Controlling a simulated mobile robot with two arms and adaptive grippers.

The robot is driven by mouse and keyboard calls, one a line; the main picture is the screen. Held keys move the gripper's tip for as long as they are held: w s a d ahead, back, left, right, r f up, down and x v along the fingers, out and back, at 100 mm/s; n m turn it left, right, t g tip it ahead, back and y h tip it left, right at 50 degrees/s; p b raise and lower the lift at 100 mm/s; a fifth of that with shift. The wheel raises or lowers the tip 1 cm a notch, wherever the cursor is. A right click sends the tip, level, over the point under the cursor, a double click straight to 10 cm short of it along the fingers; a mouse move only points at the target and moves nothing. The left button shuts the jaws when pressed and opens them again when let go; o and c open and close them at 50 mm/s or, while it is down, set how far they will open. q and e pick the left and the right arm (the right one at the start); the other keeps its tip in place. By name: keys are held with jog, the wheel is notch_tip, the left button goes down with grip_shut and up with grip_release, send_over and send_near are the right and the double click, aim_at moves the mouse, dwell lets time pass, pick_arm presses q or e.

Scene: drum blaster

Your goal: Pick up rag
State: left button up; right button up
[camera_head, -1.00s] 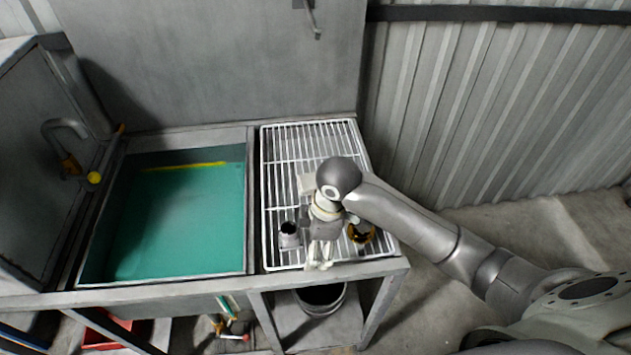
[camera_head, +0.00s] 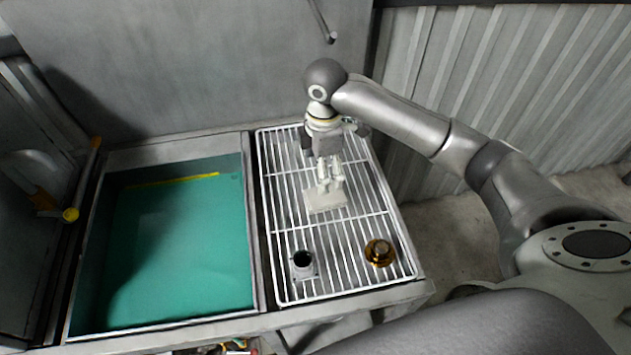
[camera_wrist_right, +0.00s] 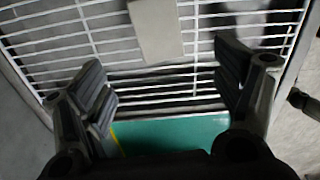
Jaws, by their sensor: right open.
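A pale, flat, block-like cloth that I take for the rag (camera_head: 326,200) lies on the white wire rack (camera_head: 292,228). It also shows at the top of the right wrist view (camera_wrist_right: 156,30), partly cut off by the frame edge. My right gripper (camera_head: 329,182) points down at the rag in the head view, its fingertips close over the far part of it. In the wrist view the right gripper (camera_wrist_right: 165,92) has its fingers wide apart with nothing between them. I cannot tell whether the fingertips touch the rag. My left gripper is in neither view.
A grey metal part with a round hole (camera_head: 303,264) and a brass-coloured round part (camera_head: 379,252) sit on the rack's near half. A sink with a green bottom (camera_head: 190,250) lies to the left. A grey wall (camera_head: 200,70) stands behind.

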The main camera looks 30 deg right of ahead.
aim_at(324, 197)
notch_tip(324, 197, down, 2)
jog(key=shift+f, duration=0.2)
jog(key=shift+s+f+p, duration=0.2)
jog(key=shift+f, duration=0.45)
jog(key=shift+s+f+p, duration=0.2)
jog(key=shift+f, duration=0.4)
jog(key=shift+w+d+f, duration=0.1)
jog(key=shift+d+f, duration=0.05)
jog(key=shift+f, duration=0.2)
jog(key=f, duration=0.1)
jog(key=f+p, duration=0.1)
jog(key=f, duration=0.2)
jog(key=shift+w+d+f+p, duration=0.3)
jog(key=shift+f+p, duration=0.05)
jog(key=shift+c, duration=0.9)
jog(key=c, duration=0.8)
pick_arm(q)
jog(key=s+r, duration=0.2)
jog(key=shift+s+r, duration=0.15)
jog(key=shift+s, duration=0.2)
pick_arm(e)
jog(key=shift+c, duration=0.2)
